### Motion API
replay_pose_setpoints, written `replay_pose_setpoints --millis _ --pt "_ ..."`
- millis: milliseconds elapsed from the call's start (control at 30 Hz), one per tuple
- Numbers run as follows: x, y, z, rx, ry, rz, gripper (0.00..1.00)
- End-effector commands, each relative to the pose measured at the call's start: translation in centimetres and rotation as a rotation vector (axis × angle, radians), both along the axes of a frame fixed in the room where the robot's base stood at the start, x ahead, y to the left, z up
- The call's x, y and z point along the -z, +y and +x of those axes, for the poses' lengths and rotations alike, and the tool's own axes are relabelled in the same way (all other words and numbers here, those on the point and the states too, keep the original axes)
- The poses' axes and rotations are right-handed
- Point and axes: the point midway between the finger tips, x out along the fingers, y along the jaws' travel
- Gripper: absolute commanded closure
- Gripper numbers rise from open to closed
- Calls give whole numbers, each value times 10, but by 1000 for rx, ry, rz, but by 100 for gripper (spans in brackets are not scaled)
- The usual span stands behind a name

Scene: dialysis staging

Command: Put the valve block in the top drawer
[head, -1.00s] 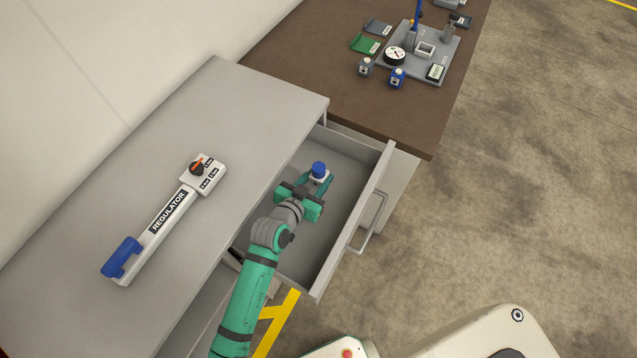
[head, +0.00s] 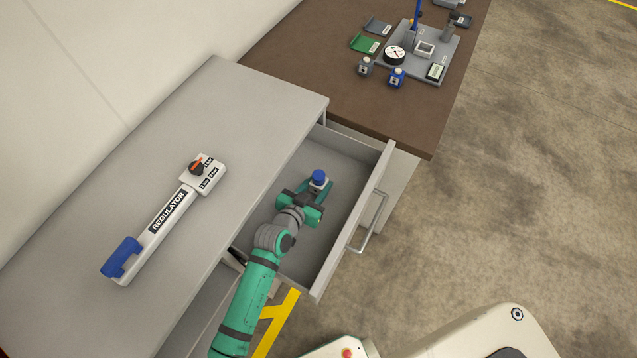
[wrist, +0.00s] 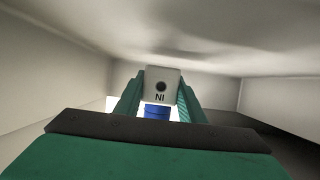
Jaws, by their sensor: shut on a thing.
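The valve block is a small pale block with a blue cap; it shows in the head view (head: 319,180) and, with a dark round port and the letters "NI" upside down or mirrored, in the wrist view (wrist: 160,86). My green gripper (head: 317,187) is shut on it, one finger on each side, also in the wrist view (wrist: 160,95). The block is inside the open top drawer (head: 345,225), between its walls. Whether it touches the drawer floor cannot be told.
The grey cabinet top (head: 250,110) holds a regulator (head: 165,215) with a blue end and a dial. A brown table (head: 310,65) beyond carries a grey fixture plate (head: 440,65), blue and grey blocks and trays. The drawer floor around the block is clear.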

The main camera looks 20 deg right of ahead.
Motion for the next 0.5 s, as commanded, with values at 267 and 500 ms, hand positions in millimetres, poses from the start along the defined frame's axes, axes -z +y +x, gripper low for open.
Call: replay_pose_setpoints --millis 267,500 --pt "5 1 0 -2 5 2 46" --pt "6 2 -1 -2 8 4 46"
